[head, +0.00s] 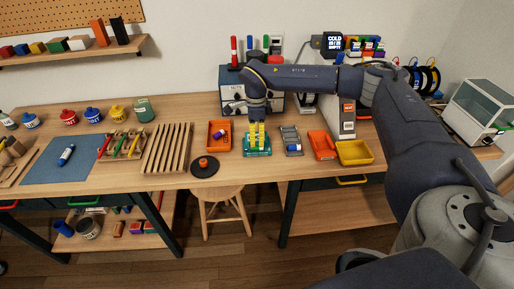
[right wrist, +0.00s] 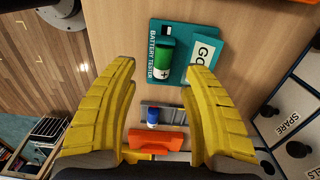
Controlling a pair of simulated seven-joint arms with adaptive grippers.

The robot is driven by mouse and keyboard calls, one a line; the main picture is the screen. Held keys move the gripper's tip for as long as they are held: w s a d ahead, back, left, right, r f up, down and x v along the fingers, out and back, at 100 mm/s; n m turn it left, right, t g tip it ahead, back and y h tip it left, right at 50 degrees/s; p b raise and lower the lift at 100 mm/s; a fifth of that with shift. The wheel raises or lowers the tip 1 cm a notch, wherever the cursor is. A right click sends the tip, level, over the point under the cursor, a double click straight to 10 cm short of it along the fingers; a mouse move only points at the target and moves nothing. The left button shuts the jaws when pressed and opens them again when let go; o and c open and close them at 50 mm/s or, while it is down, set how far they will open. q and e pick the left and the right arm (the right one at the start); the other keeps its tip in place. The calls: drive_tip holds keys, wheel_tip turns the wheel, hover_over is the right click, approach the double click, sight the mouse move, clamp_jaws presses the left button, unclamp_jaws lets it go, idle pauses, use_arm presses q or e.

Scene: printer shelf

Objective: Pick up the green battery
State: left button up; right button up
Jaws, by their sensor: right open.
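The green battery (right wrist: 163,60) has a white end with a plus mark and sits on the teal battery tester (right wrist: 158,31) in the right wrist view. A pale panel lettered "GO" is beside it. My right gripper (right wrist: 162,68) has yellow fingers, open, one on each side of the battery in that view, with nothing visibly between them in contact. In the head view my right gripper (head: 257,133) points down over the tester (head: 257,152), and its fingers hide the green battery. My left gripper is not in view.
A grey rack (head: 291,136) with a blue battery (right wrist: 152,116) stands right of the tester. An orange tray (head: 213,146) holding small items is to its left. Another orange bin (head: 322,146) and a yellow bin (head: 354,152) stand further right. A black disc with an orange knob (head: 204,167) lies in front.

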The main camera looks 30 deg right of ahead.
sight(257, 147)
drive_tip(key=shift+w+f, duration=0.2)
drive_tip(key=shift+f, duration=2.65)
clamp_jaws()
